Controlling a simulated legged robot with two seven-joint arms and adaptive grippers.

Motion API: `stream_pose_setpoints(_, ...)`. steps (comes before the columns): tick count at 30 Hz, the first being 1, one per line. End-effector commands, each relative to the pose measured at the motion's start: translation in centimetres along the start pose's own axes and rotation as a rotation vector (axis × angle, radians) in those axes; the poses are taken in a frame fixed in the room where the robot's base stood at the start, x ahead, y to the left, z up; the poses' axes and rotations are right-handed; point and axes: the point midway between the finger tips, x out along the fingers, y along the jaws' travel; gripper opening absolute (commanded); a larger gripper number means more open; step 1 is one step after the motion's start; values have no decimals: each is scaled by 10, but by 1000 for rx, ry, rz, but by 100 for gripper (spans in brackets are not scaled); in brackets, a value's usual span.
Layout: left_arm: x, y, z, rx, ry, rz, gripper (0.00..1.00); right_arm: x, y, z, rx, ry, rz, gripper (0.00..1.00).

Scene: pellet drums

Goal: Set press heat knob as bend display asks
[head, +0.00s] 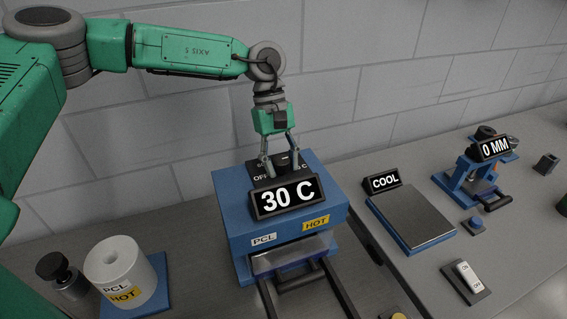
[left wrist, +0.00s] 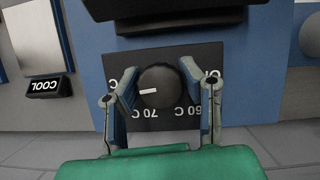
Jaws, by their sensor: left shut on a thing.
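The blue press (head: 285,232) carries a 30 C display (head: 287,197) and PCL and HOT labels on its front. My left gripper (head: 280,164) points down behind that display, over the dial plate. In the left wrist view, my left gripper (left wrist: 160,76) has its fingers on both sides of the dark round heat knob (left wrist: 166,92), shut on it. The knob's white mark points left in that picture, slightly down. Upside-down 70 C and 60 C labels show on the dial plate (left wrist: 150,122); the fingers cover others. The bend plate's display (head: 385,182) reads COOL. My right gripper is not in view.
A white PCL HOT spool (head: 118,268) stands on a blue base at left, beside a dark knobbed object (head: 60,272). The flat bend plate (head: 412,216), a blue device with a 0 MM display (head: 495,147) and a switch (head: 467,279) are at right.

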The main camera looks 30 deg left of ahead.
Motion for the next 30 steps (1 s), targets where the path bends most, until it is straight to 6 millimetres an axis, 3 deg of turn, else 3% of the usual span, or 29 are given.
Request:
stream_pose_setpoints(24,-6,4,-3,106,10,-29,5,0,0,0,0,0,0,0)
stream_pose_setpoints(25,-6,4,-2,106,10,-29,45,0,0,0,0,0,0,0)
stream_pose_setpoints(26,-6,4,-2,105,9,-29,54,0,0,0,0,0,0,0)
stream_pose_setpoints(30,-4,3,-1,106,7,-34,54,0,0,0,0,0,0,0)
